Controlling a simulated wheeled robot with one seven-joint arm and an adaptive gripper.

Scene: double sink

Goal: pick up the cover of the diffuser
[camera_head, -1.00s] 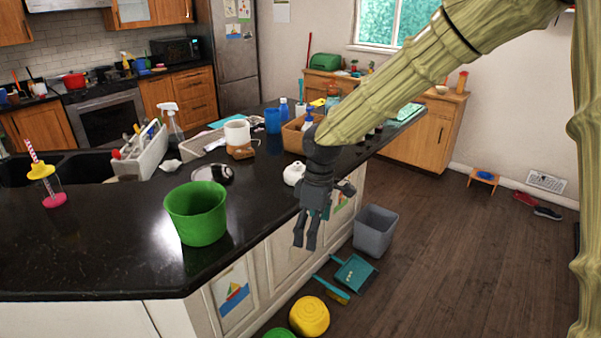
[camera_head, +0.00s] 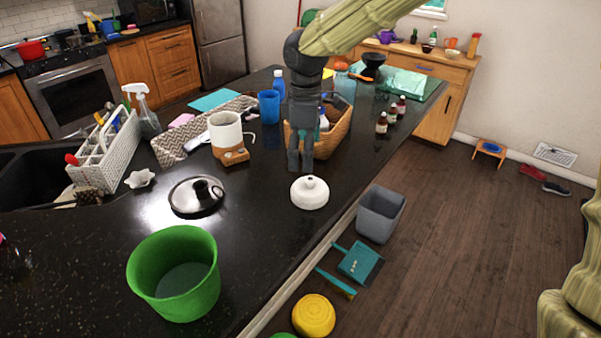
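The diffuser (camera_head: 226,132) is a white cylinder on a wooden base, standing on the black counter with its top uncovered. A white domed piece with a small knob, which looks like its cover (camera_head: 310,194), lies on the counter near the front edge, knob up. My gripper (camera_head: 300,168) points down just behind and above the cover in the picture, apart from it. Its dark fingers show as two narrow strips with nothing visible between them. From this angle I cannot tell how far apart they are.
A glass lid (camera_head: 196,194) lies left of the cover, with a green bucket (camera_head: 175,278) in front. A wicker basket (camera_head: 334,130) is right behind my gripper. Small dark bottles (camera_head: 382,122) stand farther right. The counter around the cover is clear.

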